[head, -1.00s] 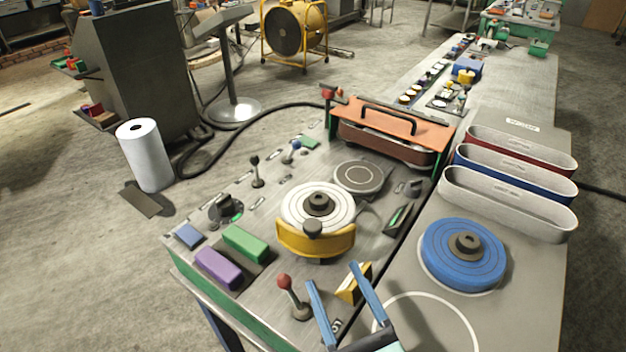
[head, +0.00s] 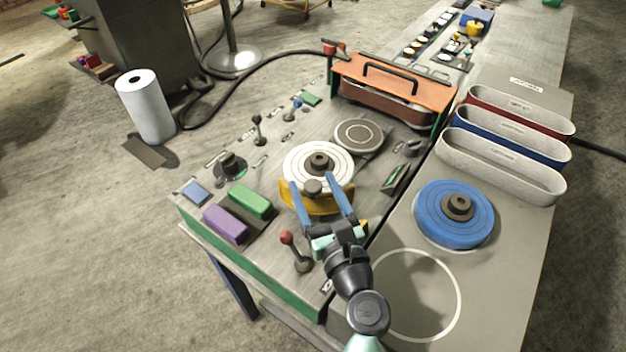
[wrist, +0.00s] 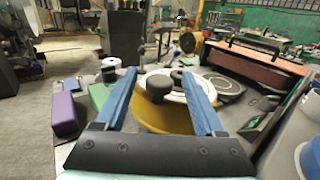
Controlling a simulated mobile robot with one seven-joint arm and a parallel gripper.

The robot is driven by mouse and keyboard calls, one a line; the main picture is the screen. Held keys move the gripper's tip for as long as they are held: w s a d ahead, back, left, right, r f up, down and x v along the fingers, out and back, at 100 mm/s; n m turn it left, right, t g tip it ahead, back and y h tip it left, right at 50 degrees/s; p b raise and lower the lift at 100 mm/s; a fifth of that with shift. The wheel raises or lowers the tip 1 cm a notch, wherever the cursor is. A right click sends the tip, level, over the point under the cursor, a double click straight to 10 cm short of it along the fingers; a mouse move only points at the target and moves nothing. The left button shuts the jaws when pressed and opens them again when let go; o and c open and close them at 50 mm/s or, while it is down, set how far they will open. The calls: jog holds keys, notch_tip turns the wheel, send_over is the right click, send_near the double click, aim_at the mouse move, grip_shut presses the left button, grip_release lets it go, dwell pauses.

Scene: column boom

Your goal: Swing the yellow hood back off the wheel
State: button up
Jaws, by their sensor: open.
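The yellow hood (head: 318,206) wraps the near side of the white wheel (head: 318,161) on the machine top. A dark round knob (head: 313,187) stands on the hood. My gripper (head: 317,184) is open, with its two blue fingers reaching over the hood, one on each side of the knob. In the wrist view the knob (wrist: 160,89) sits between the fingers, nearer the left one, with the yellow hood (wrist: 160,118) below and the white wheel (wrist: 165,82) behind. I cannot tell whether either finger touches the knob.
A red-knobbed lever (head: 288,240) stands left of my wrist. Green (head: 251,200) and purple (head: 226,224) blocks lie left of the hood. A blue wheel (head: 455,213) lies to the right. An orange-topped unit (head: 395,82) and a grey disc (head: 360,135) are behind the white wheel.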

jog(key=shift+w+a, duration=0.2)
jog(key=shift+w, duration=0.3)
grip_shut()
dwell(1.2)
